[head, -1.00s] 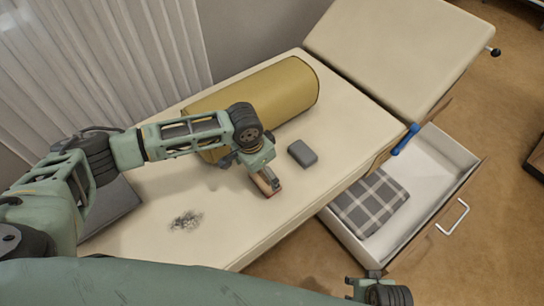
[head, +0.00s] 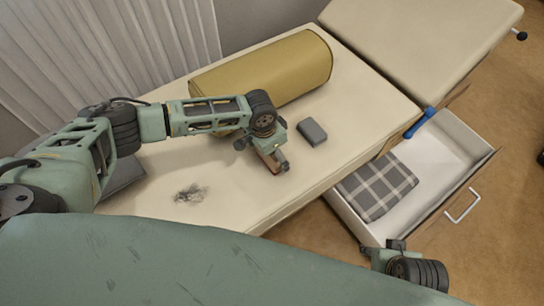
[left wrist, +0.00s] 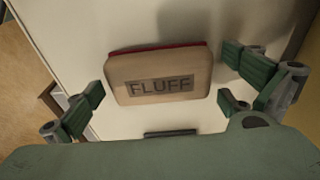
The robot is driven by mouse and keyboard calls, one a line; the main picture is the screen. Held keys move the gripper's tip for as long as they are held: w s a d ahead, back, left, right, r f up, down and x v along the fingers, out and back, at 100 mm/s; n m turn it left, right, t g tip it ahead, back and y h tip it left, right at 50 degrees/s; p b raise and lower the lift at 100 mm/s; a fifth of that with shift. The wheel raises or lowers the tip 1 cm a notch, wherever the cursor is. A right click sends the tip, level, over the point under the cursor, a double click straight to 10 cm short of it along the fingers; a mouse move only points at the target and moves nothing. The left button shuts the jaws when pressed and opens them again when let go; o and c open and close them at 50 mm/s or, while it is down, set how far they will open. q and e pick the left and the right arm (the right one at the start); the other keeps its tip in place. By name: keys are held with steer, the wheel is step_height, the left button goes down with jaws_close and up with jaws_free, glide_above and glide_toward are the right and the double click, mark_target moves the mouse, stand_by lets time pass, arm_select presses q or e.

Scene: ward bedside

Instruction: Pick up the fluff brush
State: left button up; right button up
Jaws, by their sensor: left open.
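The fluff brush (left wrist: 160,86) is a tan block with the word FLUFF on its top and a red edge along its far side. In the left wrist view it lies on the cream bed top between my open fingers, apart from them on both sides. In the head view my left gripper (head: 275,162) is low over the bed and mostly hides the brush, with only a reddish-brown part showing. My right gripper (head: 392,256) is at the bottom right of the head view, in front of the drawer; its fingers are too unclear to judge.
A grey block (head: 312,132) lies just right of my left gripper. A yellow bolster (head: 285,72) lies behind it. A dark fluff patch (head: 190,194) is on the bed top (head: 230,190). An open drawer (head: 450,150) holds a checked cloth (head: 377,190); a blue object (head: 420,122) is at its edge.

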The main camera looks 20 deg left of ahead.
arm_select(q)
steer(key=shift+c, duration=0.3)
arm_select(e)
steer(key=shift+r, duration=0.1)
arm_select(q)
steer(key=c, duration=1)
steer(key=shift+o, duration=0.2)
steer(key=shift+r, duration=0.1)
steer(key=shift+r, duration=0.45)
step_height(320, 180, up, 3)
steer(key=shift+w+r+p, duration=0.1)
steer(key=shift+r+p, duration=0.05)
steer(key=shift+p, duration=0.7)
steer(key=w+d+r, duration=0.5)
steer(key=w+r, duration=0.1)
steer(key=w, duration=0.4)
steer(key=shift+d+r, duration=0.25)
steer(key=shift+r, duration=0.1)
arm_select(e)
steer(key=shift+a+f, duration=0.1)
steer(key=shift+f, duration=2.8)
arm_select(q)
steer(key=shift+w, duration=0.1)
